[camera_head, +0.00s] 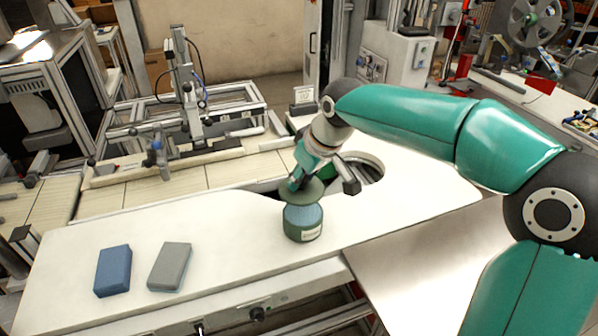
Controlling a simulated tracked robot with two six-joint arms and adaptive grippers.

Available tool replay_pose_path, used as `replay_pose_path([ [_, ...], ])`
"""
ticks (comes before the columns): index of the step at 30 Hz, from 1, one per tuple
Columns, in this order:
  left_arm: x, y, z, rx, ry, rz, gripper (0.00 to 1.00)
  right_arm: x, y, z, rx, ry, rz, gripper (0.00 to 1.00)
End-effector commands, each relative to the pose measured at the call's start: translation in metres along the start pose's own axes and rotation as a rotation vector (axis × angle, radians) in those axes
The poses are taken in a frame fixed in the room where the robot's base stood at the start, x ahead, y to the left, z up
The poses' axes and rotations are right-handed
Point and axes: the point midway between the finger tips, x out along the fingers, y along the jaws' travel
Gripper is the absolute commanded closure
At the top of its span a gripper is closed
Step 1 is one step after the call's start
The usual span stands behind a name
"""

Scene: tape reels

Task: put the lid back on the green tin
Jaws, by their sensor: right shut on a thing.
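The green tin (303,232) stands upright on the white tabletop, with a pale label low on its front. A light-blue section (303,214) shows above its green lower wall; I cannot tell whether it is part of the tin or something in it. The round green lid (312,191) is over the tin, roughly level and above the light-blue section. I cannot tell whether it touches. My right gripper (298,182) is shut on the lid from above, at its left part. My left gripper is not in view.
A blue block (113,271) and a grey block (170,266) lie on the tabletop (225,275) at left. Behind the tin is a round opening (371,172) in the table, partly hidden by my arm. A metal fixture (190,110) stands behind.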

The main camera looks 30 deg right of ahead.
Motion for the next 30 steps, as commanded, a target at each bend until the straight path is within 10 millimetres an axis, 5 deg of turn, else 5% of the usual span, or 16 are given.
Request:
replay_pose_path([
  [18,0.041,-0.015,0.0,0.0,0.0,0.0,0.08,0.046,0.004,0.025,0.009,0.0,0.004,1.0],
  [30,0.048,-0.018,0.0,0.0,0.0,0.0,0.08,0.055,0.004,0.029,0.01,0.0,0.004,1.0],
])
